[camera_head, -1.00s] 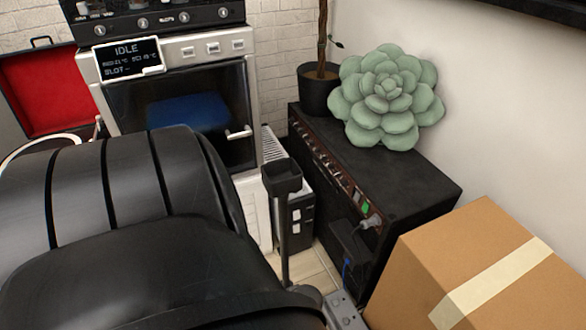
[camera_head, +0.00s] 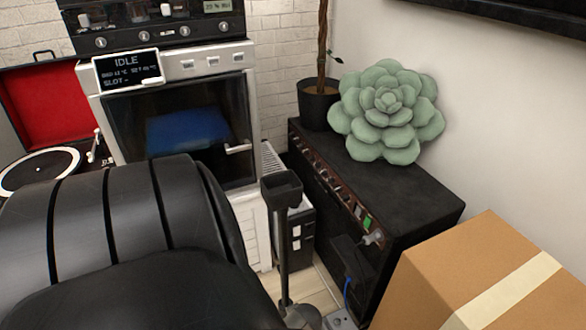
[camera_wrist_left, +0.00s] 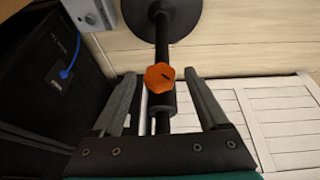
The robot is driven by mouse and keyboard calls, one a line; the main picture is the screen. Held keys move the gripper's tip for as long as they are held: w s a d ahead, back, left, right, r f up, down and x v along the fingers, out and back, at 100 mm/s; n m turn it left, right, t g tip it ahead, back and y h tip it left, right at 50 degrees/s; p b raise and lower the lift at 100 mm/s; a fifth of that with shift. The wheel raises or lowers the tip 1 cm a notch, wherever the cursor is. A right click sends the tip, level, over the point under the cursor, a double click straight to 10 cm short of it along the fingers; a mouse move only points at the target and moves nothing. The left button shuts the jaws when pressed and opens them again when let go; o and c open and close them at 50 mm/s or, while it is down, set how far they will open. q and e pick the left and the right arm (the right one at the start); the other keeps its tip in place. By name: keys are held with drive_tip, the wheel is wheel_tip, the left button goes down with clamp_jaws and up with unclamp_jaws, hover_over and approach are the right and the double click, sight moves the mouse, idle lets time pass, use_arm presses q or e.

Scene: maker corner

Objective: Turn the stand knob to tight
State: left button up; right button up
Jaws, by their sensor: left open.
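The orange knob (camera_wrist_left: 159,77) is a faceted piece with a short dark mark on its face. It sits on the black pole of the stand (camera_wrist_left: 162,30), which rises from a round dark base in the left wrist view. In the head view the stand shows as a black pole with a small tray-like top (camera_head: 281,187); its knob cannot be seen there. My left gripper (camera_wrist_left: 160,74) is open, with one finger on each side of the knob and visible gaps between. My right gripper is not in view.
A black amplifier (camera_head: 410,195) with a plush succulent (camera_head: 386,110) stands right of the stand. A cardboard box (camera_head: 470,270) is at front right. An oven-like machine (camera_head: 180,120) and a turntable (camera_head: 40,170) are behind. My black arm fills the lower left.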

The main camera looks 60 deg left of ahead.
use_arm(q)
drive_tip(key=shift+c, duration=0.3)
clamp_jaws()
drive_tip(key=shift+w, duration=0.1)
